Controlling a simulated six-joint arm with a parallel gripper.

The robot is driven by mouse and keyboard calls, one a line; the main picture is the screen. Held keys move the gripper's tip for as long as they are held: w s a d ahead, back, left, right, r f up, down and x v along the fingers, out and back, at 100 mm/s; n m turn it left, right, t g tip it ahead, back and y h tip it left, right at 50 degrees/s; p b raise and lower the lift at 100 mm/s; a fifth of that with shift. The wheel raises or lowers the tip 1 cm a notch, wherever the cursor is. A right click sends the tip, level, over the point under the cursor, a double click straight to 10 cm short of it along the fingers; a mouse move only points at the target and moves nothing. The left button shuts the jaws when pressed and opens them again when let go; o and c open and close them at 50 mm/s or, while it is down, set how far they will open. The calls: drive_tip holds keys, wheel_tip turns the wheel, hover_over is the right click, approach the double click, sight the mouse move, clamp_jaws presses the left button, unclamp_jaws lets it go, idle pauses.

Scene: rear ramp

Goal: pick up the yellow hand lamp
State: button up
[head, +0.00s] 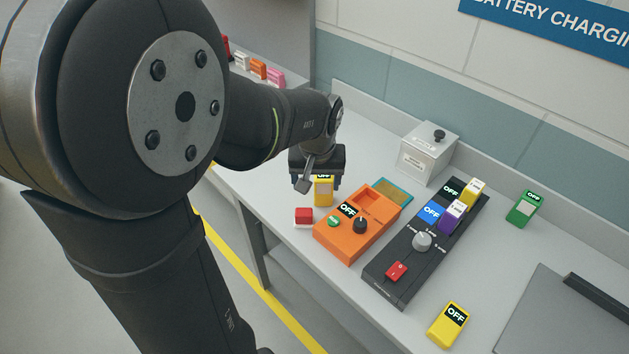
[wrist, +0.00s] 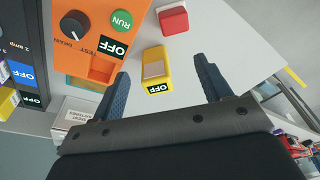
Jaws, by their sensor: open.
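A yellow hand lamp (head: 323,193) with a black OFF label stands on the bench by the left end of the orange tester, directly below my gripper (head: 319,180), which partly hides its top. In the wrist view this yellow hand lamp (wrist: 154,67) lies between the two spread fingers of my gripper (wrist: 161,68), with space on both sides. The gripper is open and holds nothing. A second yellow lamp (head: 449,325) lies on the bench near the front edge at the right. A third yellow lamp (head: 475,190) sits in the dark charger.
The orange tester (head: 345,245) and a red-and-white block (head: 304,217) are close to the lamp under my gripper. The dark charger (head: 385,280) also holds a purple lamp (head: 452,215). A grey box (head: 428,153) and green lamp (head: 525,207) stand behind.

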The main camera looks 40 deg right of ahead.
sight(324, 178)
wheel_tip(324, 178, up, 8)
drive_tip(key=d+r+t+h, duration=0.1)
drive_tip(key=d+t+h, duration=0.1)
drive_tip(key=x, duration=0.5)
drive_tip(key=s+x, duration=0.1)
drive_tip(key=x, duration=1.1)
drive_tip(key=shift+s+a+f, duration=0.1)
drive_tip(key=shift+a+f, duration=0.05)
drive_tip(key=shift+f, duration=0.35)
drive_tip(key=c, duration=1.2)
drive_tip(key=shift+r, duration=0.15)
